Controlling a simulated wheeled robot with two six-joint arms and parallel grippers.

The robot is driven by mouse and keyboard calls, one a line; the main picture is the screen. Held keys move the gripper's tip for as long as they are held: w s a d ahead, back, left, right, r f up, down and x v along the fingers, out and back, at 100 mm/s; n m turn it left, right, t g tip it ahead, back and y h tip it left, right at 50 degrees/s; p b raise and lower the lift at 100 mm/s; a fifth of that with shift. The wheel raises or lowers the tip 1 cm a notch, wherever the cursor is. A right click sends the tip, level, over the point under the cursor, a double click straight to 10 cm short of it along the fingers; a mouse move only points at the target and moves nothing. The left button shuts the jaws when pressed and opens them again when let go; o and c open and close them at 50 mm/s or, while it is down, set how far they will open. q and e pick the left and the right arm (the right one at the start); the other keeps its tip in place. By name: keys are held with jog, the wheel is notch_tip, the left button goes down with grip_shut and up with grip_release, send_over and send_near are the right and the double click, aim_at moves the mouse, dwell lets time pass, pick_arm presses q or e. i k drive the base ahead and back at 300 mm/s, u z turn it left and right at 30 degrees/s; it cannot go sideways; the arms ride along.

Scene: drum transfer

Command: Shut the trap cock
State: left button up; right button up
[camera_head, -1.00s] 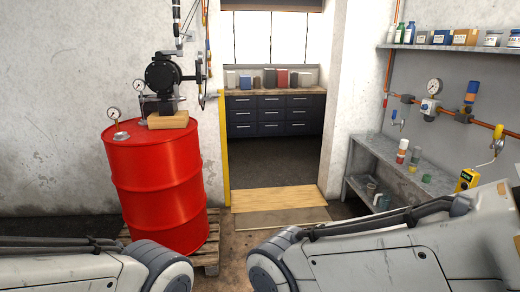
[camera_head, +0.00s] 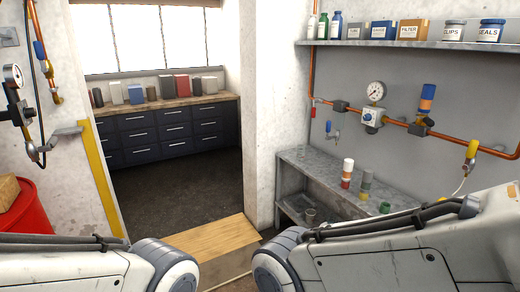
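A copper pipe (camera_head: 395,122) runs along the grey wall panel on the right. A small tap with a blue handle (camera_head: 330,128) hangs at its left end. A yellow-handled valve (camera_head: 471,150) with a pale hose is near its right end. I cannot tell for certain which of them is the trap cock, nor how either is set. A blue-and-white regulator (camera_head: 371,117) with a round gauge (camera_head: 376,92) and a blue-and-orange cylinder (camera_head: 426,102) sit between them. Links of both my arms cross the bottom of the view; neither gripper shows.
A grey bench (camera_head: 315,162) stands below the pipe with small cups on it. A shelf (camera_head: 395,43) of bottles and boxes is above. A red drum (camera_head: 28,215) is at the left edge. A wooden board (camera_head: 215,236) lies in the doorway; the dark floor beyond is clear.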

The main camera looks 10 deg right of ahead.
aim_at(328, 131)
jog(key=z, duration=0.4)
jog(key=i, duration=1.25)
jog(key=z, duration=0.55)
jog(key=k, duration=0.35)
jog(key=u, duration=0.95)
jog(key=i, duration=0.7)
jog(key=z, duration=0.45)
jog(key=i, duration=0.65)
jog(key=z, duration=0.65)
